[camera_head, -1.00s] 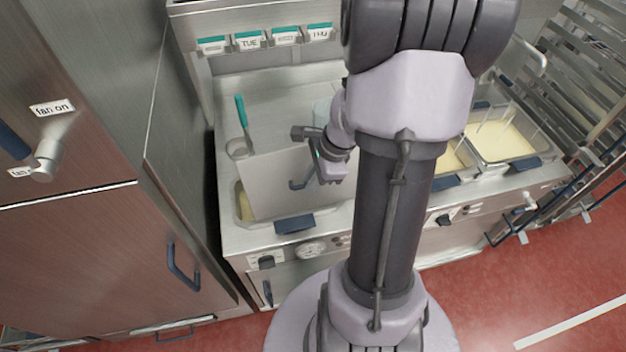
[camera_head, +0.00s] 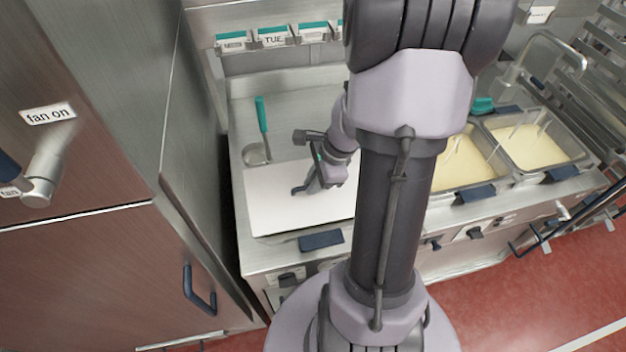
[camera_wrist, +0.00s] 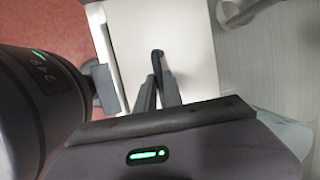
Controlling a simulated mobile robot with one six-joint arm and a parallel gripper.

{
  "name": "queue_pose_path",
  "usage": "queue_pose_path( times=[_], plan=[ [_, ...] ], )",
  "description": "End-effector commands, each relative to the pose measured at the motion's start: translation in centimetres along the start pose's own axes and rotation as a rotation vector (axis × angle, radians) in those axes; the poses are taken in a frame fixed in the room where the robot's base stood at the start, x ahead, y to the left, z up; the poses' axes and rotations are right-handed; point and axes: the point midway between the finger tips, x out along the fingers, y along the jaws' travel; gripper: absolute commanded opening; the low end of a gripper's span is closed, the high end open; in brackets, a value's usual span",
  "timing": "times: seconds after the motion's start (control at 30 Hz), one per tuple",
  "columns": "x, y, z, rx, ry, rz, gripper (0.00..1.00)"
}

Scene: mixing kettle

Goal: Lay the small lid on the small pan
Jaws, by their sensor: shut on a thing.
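The small lid (camera_head: 275,209) is a flat pale rectangular plate with a dark handle. It lies over the small pan at the left of the counter and hides the pan's opening; whether it rests fully on the rim I cannot tell. The small pan shows mainly by its dark front handle (camera_head: 321,240). My gripper (camera_head: 308,187) is at the lid's handle, above the middle of the lid. In the wrist view my gripper (camera_wrist: 158,90) is shut on the lid's dark handle (camera_wrist: 158,56), with the pale lid (camera_wrist: 185,40) beneath it.
A ladle with a teal handle (camera_head: 261,115) lies behind the lid. Two pans of yellow contents (camera_head: 529,147) stand to the right, partly behind my arm. A tall steel cabinet (camera_head: 85,260) is close on the left. Day labels (camera_head: 273,37) line the back shelf.

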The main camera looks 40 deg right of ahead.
Motion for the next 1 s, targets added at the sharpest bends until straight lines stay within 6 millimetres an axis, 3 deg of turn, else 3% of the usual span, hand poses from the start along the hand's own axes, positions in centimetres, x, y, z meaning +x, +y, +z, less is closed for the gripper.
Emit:
queue_pose_path(
  times=[1.0],
  plan=[
    [-0.45, -0.48, 0.18, 0.039, -0.001, 0.13, 0.0]
  ],
)
